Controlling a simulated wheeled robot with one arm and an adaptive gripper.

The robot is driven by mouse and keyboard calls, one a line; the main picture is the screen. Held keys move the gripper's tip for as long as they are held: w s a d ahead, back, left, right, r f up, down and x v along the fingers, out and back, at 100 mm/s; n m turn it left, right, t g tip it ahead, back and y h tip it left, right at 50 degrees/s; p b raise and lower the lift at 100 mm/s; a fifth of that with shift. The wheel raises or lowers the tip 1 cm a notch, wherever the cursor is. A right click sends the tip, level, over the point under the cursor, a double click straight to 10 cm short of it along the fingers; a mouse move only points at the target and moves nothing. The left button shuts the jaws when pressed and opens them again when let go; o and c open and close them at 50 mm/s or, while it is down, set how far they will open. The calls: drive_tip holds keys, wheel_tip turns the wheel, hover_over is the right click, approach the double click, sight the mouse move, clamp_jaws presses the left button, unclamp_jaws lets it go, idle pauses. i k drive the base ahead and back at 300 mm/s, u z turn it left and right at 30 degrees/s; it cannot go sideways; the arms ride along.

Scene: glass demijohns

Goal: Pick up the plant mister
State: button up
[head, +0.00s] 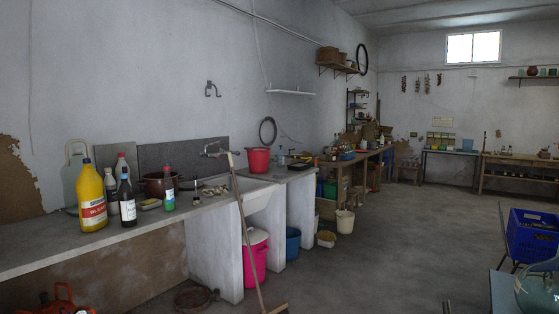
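I cannot make out a plant mister for certain in the head view. My gripper is not in view.
A broom (244,240) leans against the counter (60,255). A red bucket (259,160) stands on it and a pink bucket (256,257) below. A blue crate (530,238) is at the right. The middle floor (390,240) is clear.

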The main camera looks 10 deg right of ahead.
sight(281, 156)
drive_tip(key=u, duration=0.55)
drive_tip(key=k, duration=0.65)
drive_tip(key=z, duration=0.1)
drive_tip(key=i, duration=1.35)
drive_tip(key=z, duration=1.2)
drive_tip(key=i, duration=1.75)
drive_tip(key=z, duration=0.35)
drive_tip(key=i, duration=1.75)
drive_tip(key=u, duration=0.3)
drive_tip(key=i, duration=1.75)
drive_tip(key=u, duration=1.35)
drive_tip(key=i, duration=1.4)
drive_tip(key=u, duration=0.9)
drive_tip(key=i, duration=0.45)
drive_tip(key=u, duration=0.15)
